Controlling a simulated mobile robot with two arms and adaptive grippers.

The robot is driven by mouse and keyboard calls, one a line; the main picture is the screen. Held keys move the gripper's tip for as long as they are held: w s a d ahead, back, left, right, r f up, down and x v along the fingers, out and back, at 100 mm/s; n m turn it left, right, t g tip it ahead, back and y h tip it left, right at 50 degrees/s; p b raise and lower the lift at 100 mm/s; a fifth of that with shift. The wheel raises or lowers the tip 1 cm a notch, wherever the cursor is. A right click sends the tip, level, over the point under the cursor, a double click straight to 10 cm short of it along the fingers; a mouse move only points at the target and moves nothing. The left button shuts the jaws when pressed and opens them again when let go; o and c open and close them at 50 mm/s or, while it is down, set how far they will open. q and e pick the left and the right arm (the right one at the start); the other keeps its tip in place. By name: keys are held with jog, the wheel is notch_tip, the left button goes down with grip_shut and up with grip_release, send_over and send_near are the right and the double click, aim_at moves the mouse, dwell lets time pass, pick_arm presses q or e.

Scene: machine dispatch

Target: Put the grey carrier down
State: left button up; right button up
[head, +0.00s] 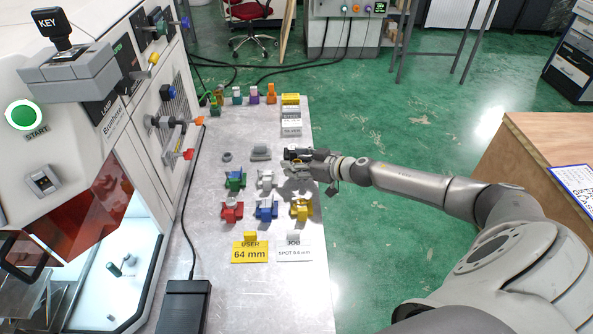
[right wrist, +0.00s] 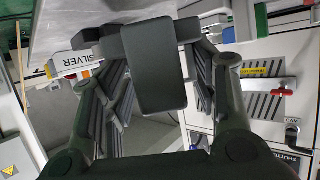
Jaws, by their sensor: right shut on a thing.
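My right gripper (head: 296,156) reaches in from the right over the far half of the bench's right side. It is shut on the grey carrier. In the right wrist view a dark grey block (right wrist: 155,70), which I take to be the carrier, sits between the fingertips of the right gripper (right wrist: 150,40). The gripper hides most of the carrier in the head view, and I cannot tell whether it touches the bench top. My left gripper is not in view.
The bench (head: 228,127) carries a green-and-blue carrier (head: 235,179), a pale grey one (head: 265,179), a red one (head: 231,211), a blue one (head: 266,211) and a yellow one (head: 301,209). Signs stand in front. The white machine (head: 120,110) stands left.

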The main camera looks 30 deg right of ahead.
jog(key=shift+a+f, duration=0.1)
jog(key=shift+f, duration=1.05)
jog(key=shift+f, duration=0.1)
jog(key=o, duration=1.2)
jog(key=v, duration=1.2)
jog(key=shift+b, duration=0.4)
